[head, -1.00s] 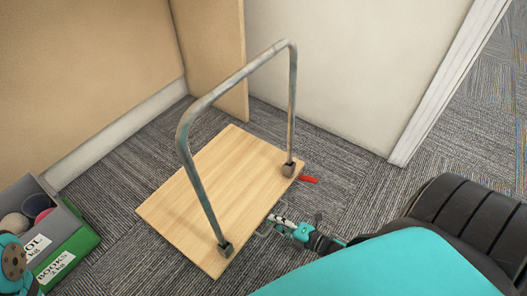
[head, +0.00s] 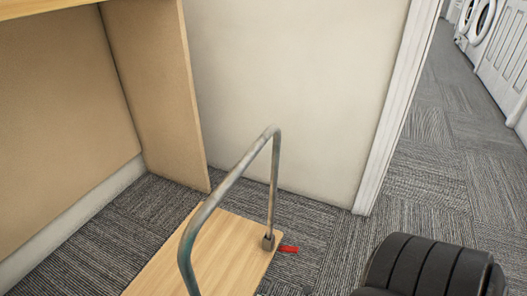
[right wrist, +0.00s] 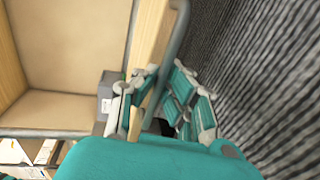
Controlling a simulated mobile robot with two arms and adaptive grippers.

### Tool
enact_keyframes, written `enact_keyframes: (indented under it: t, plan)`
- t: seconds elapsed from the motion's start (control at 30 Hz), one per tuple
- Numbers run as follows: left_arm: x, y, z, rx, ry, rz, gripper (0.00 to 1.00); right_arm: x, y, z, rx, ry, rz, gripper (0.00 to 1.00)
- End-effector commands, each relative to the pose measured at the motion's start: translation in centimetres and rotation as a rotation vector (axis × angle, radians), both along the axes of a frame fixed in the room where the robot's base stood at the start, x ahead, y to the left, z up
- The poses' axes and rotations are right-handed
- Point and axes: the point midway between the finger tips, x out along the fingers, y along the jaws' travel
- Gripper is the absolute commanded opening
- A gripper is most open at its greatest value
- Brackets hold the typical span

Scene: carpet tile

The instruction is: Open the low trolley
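The low trolley has a light wooden deck (head: 205,262) flat on the carpet and a hoop-shaped grey metal handle (head: 228,188). The handle stands up from the deck, with a dark bracket at its foot. A red pedal (head: 288,249) sticks out beside that bracket. The near part of the deck is cut off by the head view's lower edge. In the right wrist view, my right gripper (right wrist: 163,88) has its fingers spread, with a grey tube (right wrist: 176,40) running down toward the gap. I cannot tell whether they touch it. My left gripper is out of view.
A tan panel (head: 155,90) and a pale wall (head: 290,90) stand behind the trolley. A white door frame (head: 385,130) is to the right. Carpet (head: 430,190) beyond it is clear toward white machines (head: 482,20). A grey box (right wrist: 108,85) shows in the wrist view.

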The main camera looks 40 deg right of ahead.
Motion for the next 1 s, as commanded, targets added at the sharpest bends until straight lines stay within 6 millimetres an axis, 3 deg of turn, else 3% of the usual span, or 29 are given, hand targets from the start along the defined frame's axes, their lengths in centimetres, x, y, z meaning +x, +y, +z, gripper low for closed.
enact_keyframes:
  t: [0.03,0.2,0.57,1.0]
  plan:
    - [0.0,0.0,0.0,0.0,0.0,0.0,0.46,0.0,0.0,0.0,0.0,0.0,0.0,0.13]
    - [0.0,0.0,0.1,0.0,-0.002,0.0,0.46,0.0,0.0,0.0,0.0,0.0,0.0,0.33]
    - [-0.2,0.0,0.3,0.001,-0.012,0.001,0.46,-0.8,-0.3,0.1,-0.001,0.002,0.0,0.33]
    - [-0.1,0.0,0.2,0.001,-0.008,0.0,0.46,-8.7,-3.1,1.8,-0.001,0.003,0.0,0.33]
